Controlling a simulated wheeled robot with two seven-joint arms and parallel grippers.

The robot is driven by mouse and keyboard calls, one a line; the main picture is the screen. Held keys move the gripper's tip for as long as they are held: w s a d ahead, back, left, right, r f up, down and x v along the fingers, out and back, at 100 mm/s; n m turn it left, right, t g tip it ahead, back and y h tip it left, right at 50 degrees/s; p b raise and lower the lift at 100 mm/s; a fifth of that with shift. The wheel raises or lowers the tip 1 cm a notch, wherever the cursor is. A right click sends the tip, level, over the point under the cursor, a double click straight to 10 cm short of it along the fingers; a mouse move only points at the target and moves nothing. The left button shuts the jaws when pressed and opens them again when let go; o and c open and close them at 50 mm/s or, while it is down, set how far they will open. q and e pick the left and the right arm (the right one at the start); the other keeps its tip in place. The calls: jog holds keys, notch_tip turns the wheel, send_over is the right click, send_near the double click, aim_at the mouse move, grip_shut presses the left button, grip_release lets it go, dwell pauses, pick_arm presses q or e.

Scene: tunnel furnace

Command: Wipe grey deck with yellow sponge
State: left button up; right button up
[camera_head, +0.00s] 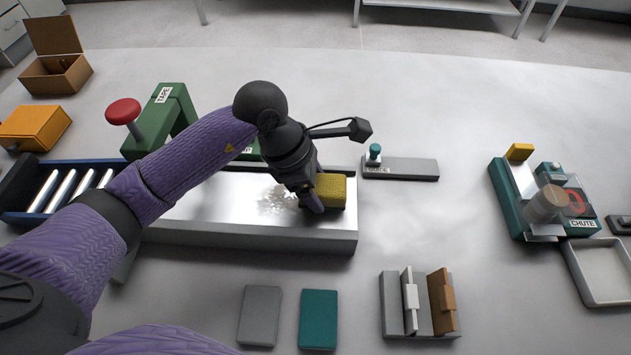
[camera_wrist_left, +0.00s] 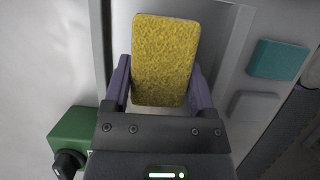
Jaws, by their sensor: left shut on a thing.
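The yellow sponge (camera_head: 331,191) is at the right end of the grey deck (camera_head: 300,240). My left gripper (camera_head: 316,200) is shut on the sponge, and in the left wrist view the sponge (camera_wrist_left: 163,60) sits between its two purple fingers. The sponge is at or just over the deck's top; I cannot tell if it touches. A pale speckled patch (camera_head: 277,200) lies on the deck just left of the gripper, partly hidden by my wrist. My right gripper is not in view.
A guide plate (camera_head: 410,169) lies behind right. Grey (camera_head: 260,315) and teal (camera_head: 318,318) blocks lie in front. A teal chute unit (camera_head: 515,210) stands right.

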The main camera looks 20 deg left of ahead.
pick_arm(q)
jog(key=shift+f+b, duration=0.3)
jog(key=shift+f, duration=0.1)
jog(key=shift+a, duration=0.1)
